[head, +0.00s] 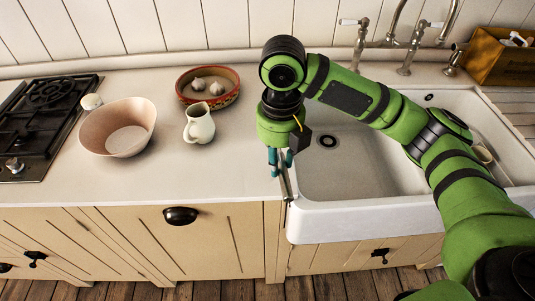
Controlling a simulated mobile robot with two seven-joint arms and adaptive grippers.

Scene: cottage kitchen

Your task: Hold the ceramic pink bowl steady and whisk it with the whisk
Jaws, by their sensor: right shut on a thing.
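The ceramic pink bowl (120,129) stands upright and empty on the counter at the left, beside the stove. My right gripper (281,161) points down over the counter's edge at the sink's left rim. It is shut on a slim, greyish thing, which looks like the whisk (285,182). Its wires cannot be made out clearly at this size. The gripper is well to the right of the bowl. My left gripper is not in view, and nothing holds the bowl.
A small cream jug (199,124) and a red patterned dish (208,87) with garlic stand right of the bowl. A black gas stove (45,115) is at the far left. A white sink (385,222) lies under my right arm. The counter's front is clear.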

